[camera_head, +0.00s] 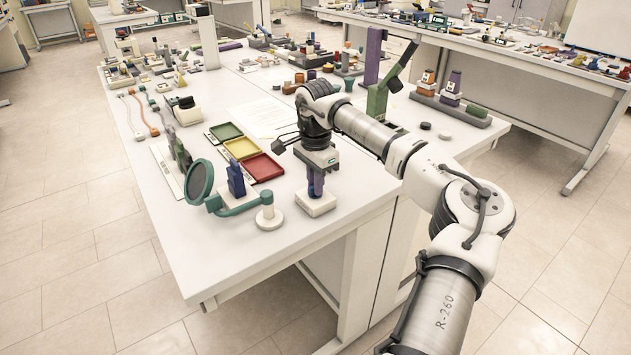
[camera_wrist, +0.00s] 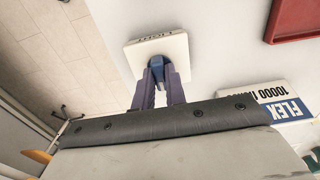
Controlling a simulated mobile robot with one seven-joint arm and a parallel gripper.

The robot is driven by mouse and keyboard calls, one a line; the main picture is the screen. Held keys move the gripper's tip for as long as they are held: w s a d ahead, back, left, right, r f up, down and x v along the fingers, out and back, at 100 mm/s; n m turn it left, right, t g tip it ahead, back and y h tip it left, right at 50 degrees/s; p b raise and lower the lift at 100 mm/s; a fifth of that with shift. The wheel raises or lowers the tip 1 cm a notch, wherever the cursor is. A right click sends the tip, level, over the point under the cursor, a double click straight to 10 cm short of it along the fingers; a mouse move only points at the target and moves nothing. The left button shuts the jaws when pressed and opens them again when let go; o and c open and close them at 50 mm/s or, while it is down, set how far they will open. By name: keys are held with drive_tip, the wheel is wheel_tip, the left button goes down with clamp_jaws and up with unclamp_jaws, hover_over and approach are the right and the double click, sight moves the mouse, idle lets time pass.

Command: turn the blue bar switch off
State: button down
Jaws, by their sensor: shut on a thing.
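The blue bar switch (camera_wrist: 157,72) stands on a white square base with dark lettering (camera_wrist: 170,52), close to the table's edge. In the head view the white base (camera_head: 316,205) sits near the table's front corner, and the bar is hidden by the gripper. My gripper (camera_wrist: 160,75) has purple fingers, one on each side of the blue bar, shut on it from above. In the head view the gripper (camera_head: 316,184) points straight down over the base. Which way the bar is tilted is hard to tell.
Left of the gripper stand a round magnifier (camera_head: 199,179) on a teal arm and a blue upright piece (camera_head: 236,180). A red tray (camera_head: 262,167) lies behind. The front tabletop is mostly clear.

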idle(0.4)
drive_tip(key=c, duration=1.4)
unclamp_jaws()
drive_tip(key=shift+c, duration=0.2)
drive_tip(key=shift+r, duration=0.1)
wheel_tip(320, 180, up, 14)
drive_tip(key=b, duration=0.2)
